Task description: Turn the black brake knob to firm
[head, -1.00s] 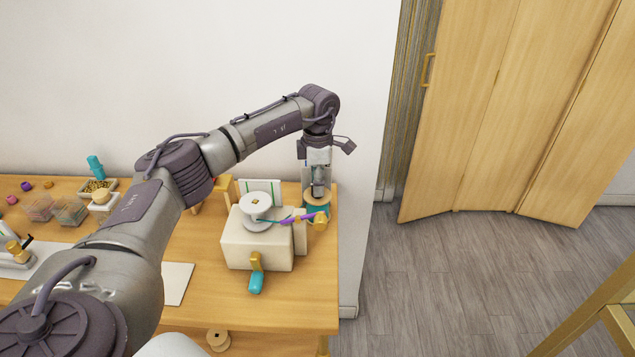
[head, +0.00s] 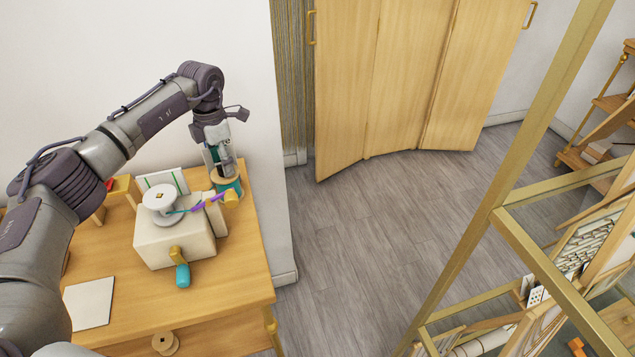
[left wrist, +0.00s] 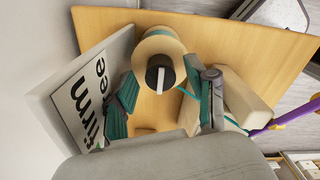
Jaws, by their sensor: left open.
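The black brake knob (left wrist: 158,73) shows in the left wrist view with a white bar across its top, running nearly up and down in the picture. It sits on a round tan-topped base (left wrist: 160,42), which in the head view is tan and teal (head: 230,186) at the table's back right corner. My left gripper (head: 226,170) points down over that base, and its body hides the knob there. In the left wrist view its open fingers (left wrist: 160,80) lie on either side of the knob, apparently not touching it. A white card (left wrist: 85,92) beside it reads "firm" and "free". My right gripper is not seen.
A cream box (head: 172,240) with a white spool (head: 162,203), a gold crank with a teal handle (head: 182,275) and a purple strand (head: 208,203) stands close beside the base. A white sheet (head: 88,303) lies on the wooden table (head: 215,305). A wall stands behind.

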